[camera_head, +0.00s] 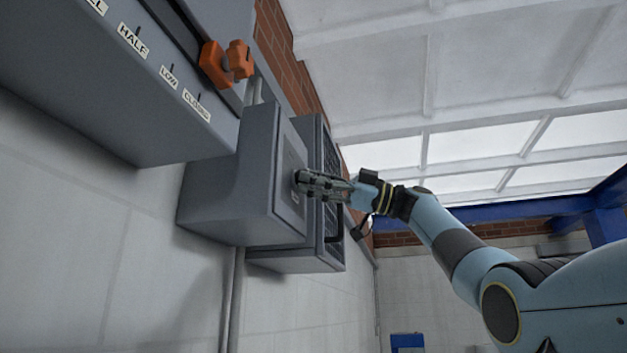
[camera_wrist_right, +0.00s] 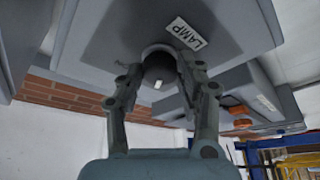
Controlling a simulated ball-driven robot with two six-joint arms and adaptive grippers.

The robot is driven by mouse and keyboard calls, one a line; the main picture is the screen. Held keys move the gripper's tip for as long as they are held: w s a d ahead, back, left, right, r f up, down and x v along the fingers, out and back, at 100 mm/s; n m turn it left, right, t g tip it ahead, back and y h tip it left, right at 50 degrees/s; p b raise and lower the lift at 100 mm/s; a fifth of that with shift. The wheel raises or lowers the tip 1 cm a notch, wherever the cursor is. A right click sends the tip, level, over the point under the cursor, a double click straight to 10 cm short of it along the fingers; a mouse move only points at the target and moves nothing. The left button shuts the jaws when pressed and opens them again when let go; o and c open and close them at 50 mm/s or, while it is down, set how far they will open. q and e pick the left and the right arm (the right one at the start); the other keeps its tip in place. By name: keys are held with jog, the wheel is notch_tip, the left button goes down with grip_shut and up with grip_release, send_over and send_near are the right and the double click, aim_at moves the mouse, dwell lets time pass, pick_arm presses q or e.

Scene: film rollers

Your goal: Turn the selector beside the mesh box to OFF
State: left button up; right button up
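The selector is a dark round knob (camera_wrist_right: 160,68) with a white mark, on the face of a grey box (camera_head: 240,185) mounted on the wall. The fingers hide most of the knob in the head view. The mesh box (camera_head: 333,170), grey with a dark handle, is just beyond the selector's box. My left gripper is not in view.
A larger grey panel (camera_head: 150,110) with an orange lever (camera_head: 226,62) and labels HALF, LOW and CLOSED is at the upper left in the head view. A brick wall (camera_head: 283,60) is behind. The space right of the boxes is open, apart from my right arm.

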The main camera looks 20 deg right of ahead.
jog(key=o, duration=0.4)
jog(key=v, duration=1.2)
